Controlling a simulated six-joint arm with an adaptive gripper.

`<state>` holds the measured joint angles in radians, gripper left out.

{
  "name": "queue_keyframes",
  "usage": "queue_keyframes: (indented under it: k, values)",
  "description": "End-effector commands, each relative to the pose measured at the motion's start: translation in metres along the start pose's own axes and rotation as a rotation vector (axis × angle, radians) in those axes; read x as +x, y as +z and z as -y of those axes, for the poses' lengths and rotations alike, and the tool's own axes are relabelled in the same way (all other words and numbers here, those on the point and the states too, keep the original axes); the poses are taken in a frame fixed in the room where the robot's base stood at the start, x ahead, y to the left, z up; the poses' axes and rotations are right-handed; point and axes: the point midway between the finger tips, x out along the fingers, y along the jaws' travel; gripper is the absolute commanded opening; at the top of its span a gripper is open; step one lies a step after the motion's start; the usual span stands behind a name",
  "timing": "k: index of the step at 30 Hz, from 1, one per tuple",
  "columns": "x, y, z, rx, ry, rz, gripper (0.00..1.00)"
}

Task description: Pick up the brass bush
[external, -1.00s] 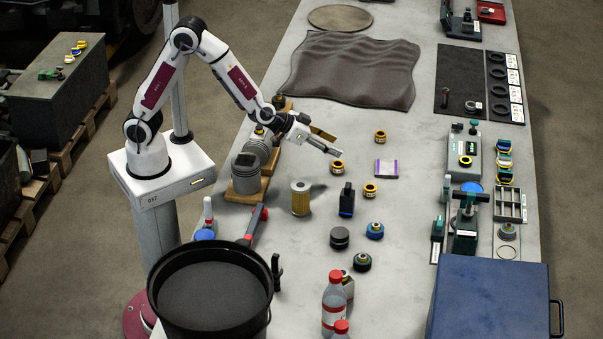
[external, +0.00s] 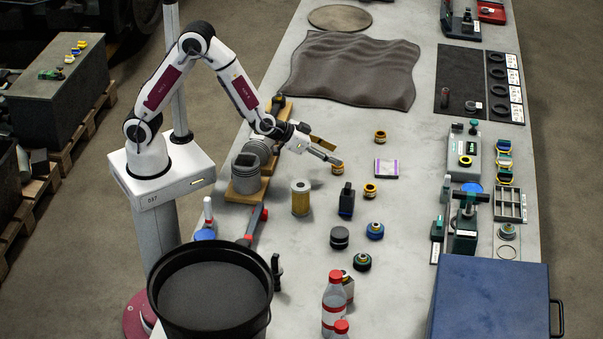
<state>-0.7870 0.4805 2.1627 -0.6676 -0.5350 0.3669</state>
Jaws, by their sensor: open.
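Three brass-coloured bushes with dark bores stand on the grey bench in the external view. One bush (external: 337,169) is right below my gripper's fingertips. A second bush (external: 380,137) stands farther back to the right, and a third bush (external: 370,190) stands nearer the front. My gripper (external: 335,154) is open and empty, its fingers pointing right and down. The fingertips partly overlap the top edge of the first bush in the picture; I cannot tell whether they touch it.
A silver-and-purple packet (external: 387,167) lies to the right. A yellow filter (external: 300,198) and a dark block (external: 346,200) stand in front of the gripper. A finned cylinder (external: 247,172) sits on a wooden board (external: 270,163) under my arm. The bench behind is clear up to the rumpled dark mat (external: 352,70).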

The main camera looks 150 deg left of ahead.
Motion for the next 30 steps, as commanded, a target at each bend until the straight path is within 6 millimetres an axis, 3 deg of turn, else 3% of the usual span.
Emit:
queue_keyframes:
  k: [14,24,30]
  values:
    - [0.004,0.006,0.000,0.002,0.000,0.002,0.48]
    - [0.022,0.032,0.000,0.002,0.001,0.003,0.48]
    - [0.041,0.029,0.000,0.000,0.000,0.001,0.48]
